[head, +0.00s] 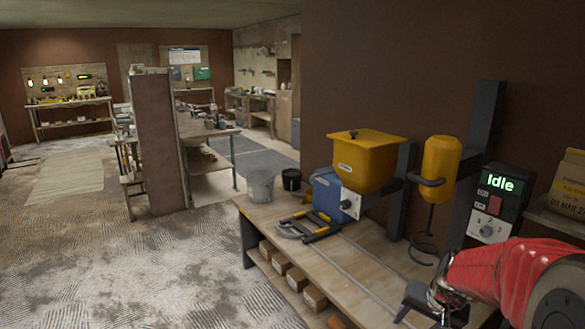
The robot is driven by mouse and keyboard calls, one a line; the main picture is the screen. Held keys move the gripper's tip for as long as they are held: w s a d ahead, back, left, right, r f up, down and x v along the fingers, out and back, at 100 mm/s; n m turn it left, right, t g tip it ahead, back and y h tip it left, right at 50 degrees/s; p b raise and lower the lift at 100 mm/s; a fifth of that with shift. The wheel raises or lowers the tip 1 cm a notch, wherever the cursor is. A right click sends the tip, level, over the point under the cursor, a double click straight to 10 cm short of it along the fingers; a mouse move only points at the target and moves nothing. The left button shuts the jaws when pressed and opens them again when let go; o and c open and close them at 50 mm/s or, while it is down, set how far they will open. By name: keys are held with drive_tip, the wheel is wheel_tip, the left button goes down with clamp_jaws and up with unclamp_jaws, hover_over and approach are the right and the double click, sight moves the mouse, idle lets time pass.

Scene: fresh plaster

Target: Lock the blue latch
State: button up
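I cannot make out a separate blue latch. The blue part that shows is a blue housing (326,188) on the workbench, below and left of a yellow hopper (366,158). A pale plate with a dark round knob (346,204) sits at its front right. My gripper (425,312) is low at the right, at the end of my red arm, over the bench's near right part. It is well apart from the blue housing.
A dark-framed tool (308,224) lies before the blue housing. A grey bucket (261,186) and black pot (291,179) stand left. A yellow cylinder (441,158) and control box reading "Idle" (496,200) are right. The bench's front middle (362,262) is largely clear.

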drive_tip(key=s+a+r+n, duration=0.2)
drive_tip(key=s+a+r, duration=0.2)
drive_tip(key=s, duration=0.3)
drive_tip(key=s+a+r+n, duration=0.2)
drive_tip(key=s+a+r, duration=0.2)
drive_tip(key=s, duration=0.3)
drive_tip(key=s+a+r+n+t, duration=0.1)
drive_tip(key=s+a+r+n, duration=0.1)
drive_tip(key=s+a+r, duration=0.2)
drive_tip(key=s+a, duration=0.2)
drive_tip(key=s, duration=0.2)
drive_tip(key=shift+r, duration=0.2)
idle(0.5)
